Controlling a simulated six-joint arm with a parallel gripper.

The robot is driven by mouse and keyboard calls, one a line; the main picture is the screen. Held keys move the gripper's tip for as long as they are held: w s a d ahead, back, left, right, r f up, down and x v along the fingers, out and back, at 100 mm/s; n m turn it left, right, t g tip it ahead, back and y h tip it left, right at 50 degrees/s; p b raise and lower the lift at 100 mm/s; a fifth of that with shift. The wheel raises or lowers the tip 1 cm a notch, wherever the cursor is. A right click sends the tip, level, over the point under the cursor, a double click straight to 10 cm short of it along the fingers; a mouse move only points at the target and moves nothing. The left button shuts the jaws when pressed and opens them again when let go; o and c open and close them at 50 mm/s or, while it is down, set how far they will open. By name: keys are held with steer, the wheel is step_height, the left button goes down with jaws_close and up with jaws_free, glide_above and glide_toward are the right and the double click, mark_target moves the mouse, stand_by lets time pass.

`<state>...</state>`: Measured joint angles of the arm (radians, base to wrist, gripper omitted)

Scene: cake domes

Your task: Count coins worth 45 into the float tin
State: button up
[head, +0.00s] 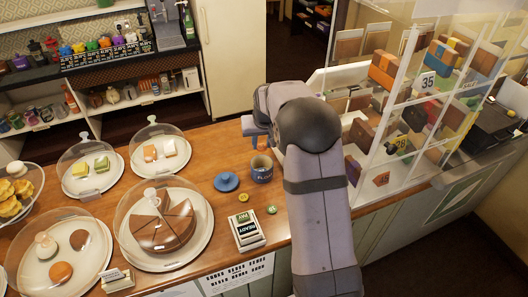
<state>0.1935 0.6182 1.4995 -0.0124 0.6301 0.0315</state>
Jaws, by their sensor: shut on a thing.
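The float tin (262,173), a blue-grey open can with pale lettering, stands upright on the wooden counter. Its blue lid (227,182) with a knob lies on the counter to the left. A yellowish coin (243,197) lies in front of the lid, and a green coin (271,210) lies in front of the tin. My gripper (260,143) points down just behind and above the tin's mouth. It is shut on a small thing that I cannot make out. My arm hides the counter to the right of the tin. The tin's contents are too small to tell.
A card reader (247,231) stands near the front edge. Left are glass domes over a chocolate cake (163,226) and other pastries. A glass display case (400,120) with boxes stands to the right. Bare counter (222,150) lies left of and behind the tin.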

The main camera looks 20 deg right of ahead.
mark_target(262, 149)
steer(key=shift+f+m, duration=0.1)
steer(key=shift+m, duration=0.2)
steer(key=shift+s+f+b, duration=0.1)
steer(key=shift+f+b, duration=2.2)
steer(key=shift+f, duration=0.8)
steer(key=o, duration=1.1)
steer(key=shift+r, duration=0.15)
steer(key=shift+r+p, duration=1.15)
steer(key=shift+r, duration=0.25)
